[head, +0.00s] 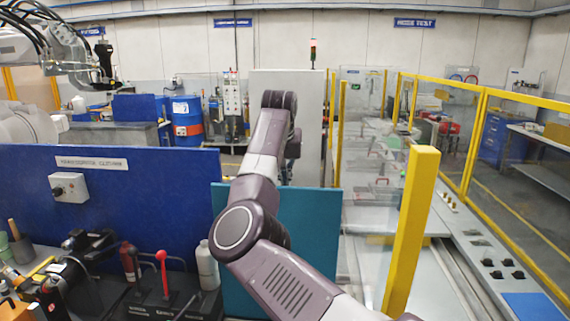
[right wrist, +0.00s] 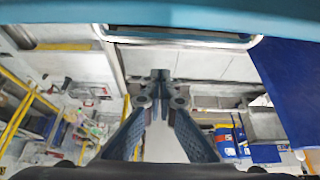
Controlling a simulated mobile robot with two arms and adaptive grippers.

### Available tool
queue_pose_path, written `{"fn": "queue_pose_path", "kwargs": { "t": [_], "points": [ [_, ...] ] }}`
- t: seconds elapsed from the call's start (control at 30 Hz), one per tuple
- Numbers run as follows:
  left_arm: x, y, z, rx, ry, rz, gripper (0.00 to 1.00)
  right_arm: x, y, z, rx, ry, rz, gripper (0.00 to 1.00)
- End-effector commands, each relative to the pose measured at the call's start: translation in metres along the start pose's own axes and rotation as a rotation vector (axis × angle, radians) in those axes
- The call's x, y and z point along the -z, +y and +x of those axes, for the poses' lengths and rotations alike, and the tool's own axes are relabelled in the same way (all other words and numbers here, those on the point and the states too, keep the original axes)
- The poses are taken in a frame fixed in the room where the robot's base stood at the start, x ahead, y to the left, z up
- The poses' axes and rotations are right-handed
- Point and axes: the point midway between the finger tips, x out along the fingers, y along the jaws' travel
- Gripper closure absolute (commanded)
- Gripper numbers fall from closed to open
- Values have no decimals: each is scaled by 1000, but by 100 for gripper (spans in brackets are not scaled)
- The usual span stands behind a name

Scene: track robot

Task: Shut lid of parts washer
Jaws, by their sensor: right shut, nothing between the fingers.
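A teal panel (head: 318,225), which looks like the parts washer's raised lid, stands upright in the head view, partly behind my right arm. A teal edge (right wrist: 180,14) spans the top of the right wrist view and looks like the same panel. My right gripper (right wrist: 160,82) is shut and empty, its fingers converging in the middle of the right wrist view, apart from the teal edge in the picture. In the head view my arm reaches up over the panel and its far end bends down behind it; the fingers are hidden there. The washer's basin cannot be made out. My left gripper is not visible.
A blue partition (head: 130,190) stands left of the panel, with bottles and a red-handled lever (head: 162,270) before it. A yellow post (head: 412,230) stands close on the right. A grey cabinet (head: 310,110) stands behind. A white industrial arm (head: 45,55) is at upper left.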

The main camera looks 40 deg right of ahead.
Motion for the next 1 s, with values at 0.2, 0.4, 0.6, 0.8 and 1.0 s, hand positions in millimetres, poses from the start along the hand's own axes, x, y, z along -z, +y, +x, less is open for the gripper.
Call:
{"fn": "queue_pose_path", "kwargs": {
  "t": [0.2,0.4,0.6,0.8,1.0],
  "points": [
    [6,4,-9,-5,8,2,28,-18,-1,-6,-1,-2,-1,100],
    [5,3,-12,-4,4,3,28,-27,0,-8,0,-3,-1,100],
    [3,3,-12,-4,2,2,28,-29,0,-8,-1,-3,-1,100],
    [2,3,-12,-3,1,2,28,-29,0,-8,-1,-3,-1,100],
    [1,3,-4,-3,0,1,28,-30,0,-7,-1,29,0,100]
  ]
}}
